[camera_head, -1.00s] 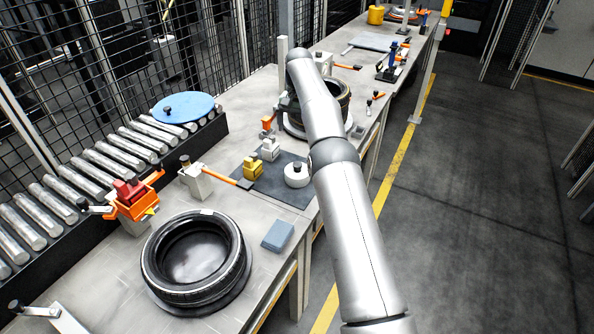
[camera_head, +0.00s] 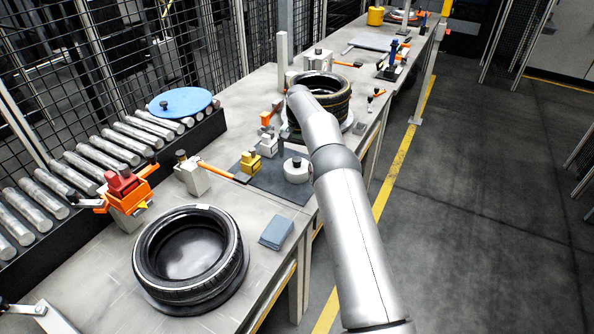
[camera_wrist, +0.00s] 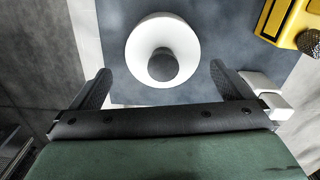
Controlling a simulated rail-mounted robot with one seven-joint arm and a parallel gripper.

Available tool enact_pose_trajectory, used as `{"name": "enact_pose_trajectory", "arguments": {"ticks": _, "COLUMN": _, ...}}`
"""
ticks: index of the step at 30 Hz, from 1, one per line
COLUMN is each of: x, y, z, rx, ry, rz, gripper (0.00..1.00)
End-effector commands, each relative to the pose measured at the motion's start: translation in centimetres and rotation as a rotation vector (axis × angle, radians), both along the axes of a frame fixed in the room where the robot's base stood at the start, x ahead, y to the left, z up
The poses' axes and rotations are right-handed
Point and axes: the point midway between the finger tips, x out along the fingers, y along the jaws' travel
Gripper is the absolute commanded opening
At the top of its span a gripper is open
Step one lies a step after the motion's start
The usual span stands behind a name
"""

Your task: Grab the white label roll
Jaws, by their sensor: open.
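The white label roll (camera_head: 297,170) is a squat white cylinder with a dark knob at its centre, standing on the dark mat beside my arm in the head view. In the wrist view the white label roll (camera_wrist: 133,52) is seen from above, just beyond the fingertips. My gripper (camera_wrist: 160,78) is open, with one dark finger on each side below the roll. The fingers appear apart from the roll, and nothing is between them. In the head view my gripper cannot be clearly made out.
A yellow block (camera_head: 250,163) with a dark knob stands left of the roll; it also shows in the wrist view (camera_wrist: 290,22). A pale block (camera_head: 267,145) is behind it. A tyre (camera_head: 190,255) lies in front, with a blue-grey block (camera_head: 276,232) beside it. Another tyre (camera_head: 325,95) is behind.

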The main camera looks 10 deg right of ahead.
Motion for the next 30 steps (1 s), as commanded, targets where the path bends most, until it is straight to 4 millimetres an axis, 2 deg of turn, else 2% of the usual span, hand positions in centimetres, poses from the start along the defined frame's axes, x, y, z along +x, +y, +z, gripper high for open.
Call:
{"name": "enact_pose_trajectory", "arguments": {"ticks": 9, "x": -0.4, "y": 0.6, "z": -4.2, "rx": 0.000, "ry": 0.002, "rz": 0.000, "gripper": 1.00}}
{"name": "enact_pose_trajectory", "arguments": {"ticks": 17, "x": -0.4, "y": 0.6, "z": -4.5, "rx": 0.000, "ry": 0.001, "rz": 0.000, "gripper": 1.00}}
{"name": "enact_pose_trajectory", "arguments": {"ticks": 22, "x": -0.4, "y": 0.6, "z": -4.5, "rx": 0.000, "ry": 0.001, "rz": 0.000, "gripper": 0.56}}
{"name": "enact_pose_trajectory", "arguments": {"ticks": 23, "x": -0.4, "y": 0.6, "z": -4.5, "rx": 0.000, "ry": 0.001, "rz": 0.001, "gripper": 0.53}}
{"name": "enact_pose_trajectory", "arguments": {"ticks": 30, "x": -0.3, "y": 0.6, "z": -4.4, "rx": 0.000, "ry": 0.000, "rz": 0.001, "gripper": 0.53}}
